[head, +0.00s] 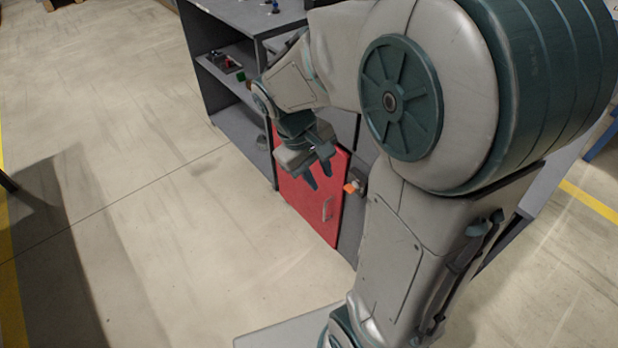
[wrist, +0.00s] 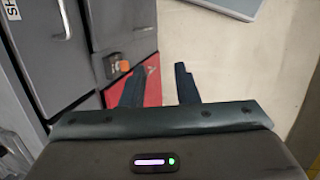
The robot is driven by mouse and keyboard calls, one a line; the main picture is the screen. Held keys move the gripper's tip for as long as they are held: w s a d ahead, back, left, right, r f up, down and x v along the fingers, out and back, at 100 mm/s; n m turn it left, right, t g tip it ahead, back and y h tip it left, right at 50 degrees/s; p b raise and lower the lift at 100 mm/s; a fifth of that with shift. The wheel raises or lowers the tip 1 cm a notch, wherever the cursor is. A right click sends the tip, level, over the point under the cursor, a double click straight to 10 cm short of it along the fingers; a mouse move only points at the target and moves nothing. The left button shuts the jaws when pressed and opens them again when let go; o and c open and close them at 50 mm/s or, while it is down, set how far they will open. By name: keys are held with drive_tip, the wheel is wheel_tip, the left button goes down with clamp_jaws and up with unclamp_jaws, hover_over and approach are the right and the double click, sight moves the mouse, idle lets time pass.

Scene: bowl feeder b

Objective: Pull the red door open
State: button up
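The red door (head: 314,192) is on the low front of a grey cabinet in the head view, with a metal handle (head: 327,209) near its right edge. It looks closed, flush with the cabinet front. My gripper (head: 321,176) is in front of and above the door, its two fingers apart with nothing between them. In the wrist view my gripper (wrist: 160,84) is also open, and a strip of the red door (wrist: 152,82) shows behind the fingers.
The grey cabinet (head: 215,60) has open shelves to the left of the door, with small items on them. An orange-and-black latch-like part (head: 352,187) sits right of the door; it also shows in the wrist view (wrist: 122,66). The floor (head: 150,180) left of the door is clear.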

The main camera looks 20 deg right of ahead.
drive_tip(key=w+f+n+t+h+b, duration=0.1)
drive_tip(key=w+f+n+h+b, duration=0.5)
drive_tip(key=f, duration=1)
drive_tip(key=w+a+f+n+t+h+b, duration=0.15)
drive_tip(key=w+f+n+h+b, duration=0.5)
drive_tip(key=f, duration=0.95)
drive_tip(key=w+f+n+t+h+b, duration=0.1)
drive_tip(key=w+f+n+h+b, duration=0.15)
drive_tip(key=w+f+b, duration=1)
hover_over(324, 219)
drive_tip(key=f, duration=0.3)
drive_tip(key=shift+w+d+f+n+y, duration=0.2)
drive_tip(key=shift+w+n+y, duration=0.1)
drive_tip(key=shift+n, duration=0.1)
drive_tip(key=shift+c, duration=0.3)
clamp_jaws()
